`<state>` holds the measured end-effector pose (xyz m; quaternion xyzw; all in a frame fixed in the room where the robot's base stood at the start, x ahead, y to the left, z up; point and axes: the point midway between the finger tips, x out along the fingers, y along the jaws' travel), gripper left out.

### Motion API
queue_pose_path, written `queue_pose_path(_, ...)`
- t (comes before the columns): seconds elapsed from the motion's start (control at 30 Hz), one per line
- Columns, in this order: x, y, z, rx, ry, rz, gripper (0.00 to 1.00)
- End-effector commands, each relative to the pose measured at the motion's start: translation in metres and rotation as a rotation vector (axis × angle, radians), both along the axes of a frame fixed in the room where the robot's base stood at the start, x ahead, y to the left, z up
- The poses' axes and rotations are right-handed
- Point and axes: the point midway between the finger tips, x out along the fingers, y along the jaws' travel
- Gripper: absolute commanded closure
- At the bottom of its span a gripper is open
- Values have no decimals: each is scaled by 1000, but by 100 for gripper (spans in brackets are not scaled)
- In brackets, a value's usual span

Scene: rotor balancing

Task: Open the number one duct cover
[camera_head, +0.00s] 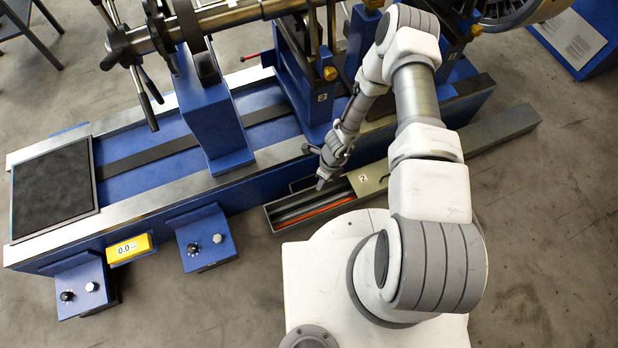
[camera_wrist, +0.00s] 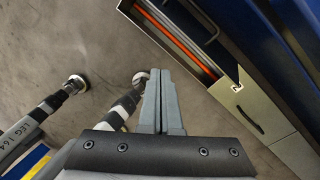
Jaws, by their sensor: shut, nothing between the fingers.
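A long grey-green duct (camera_head: 274,218) lies on the floor along the machine's near side. Its left section is open, showing orange and grey cables (camera_head: 312,209); these also show in the wrist view (camera_wrist: 180,43). A dark panel with a bar handle (camera_wrist: 205,30) stands along the open section's far side, apparently a swung-up cover; no number shows on it. The closed cover labelled 2 (camera_head: 375,176) adjoins the opening; its slot shows in the wrist view (camera_wrist: 251,121). My gripper (camera_head: 321,184) is above the open section's right part, shut and empty; its fingers (camera_wrist: 160,73) are together.
The blue balancing machine (camera_head: 215,125) stands directly behind the duct. Two blue control boxes (camera_head: 204,240) and a yellow display (camera_head: 129,248) are on its near side. Bare concrete floor (camera_head: 230,305) lies left of my base. Further grey duct covering (camera_head: 495,129) continues right.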

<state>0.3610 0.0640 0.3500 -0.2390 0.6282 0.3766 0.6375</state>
Motion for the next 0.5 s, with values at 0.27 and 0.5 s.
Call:
queue_pose_path(0.27,-15,14,-14,135,237,-778,100)
queue_pose_path(0.5,3,16,-25,266,405,-1454,100)
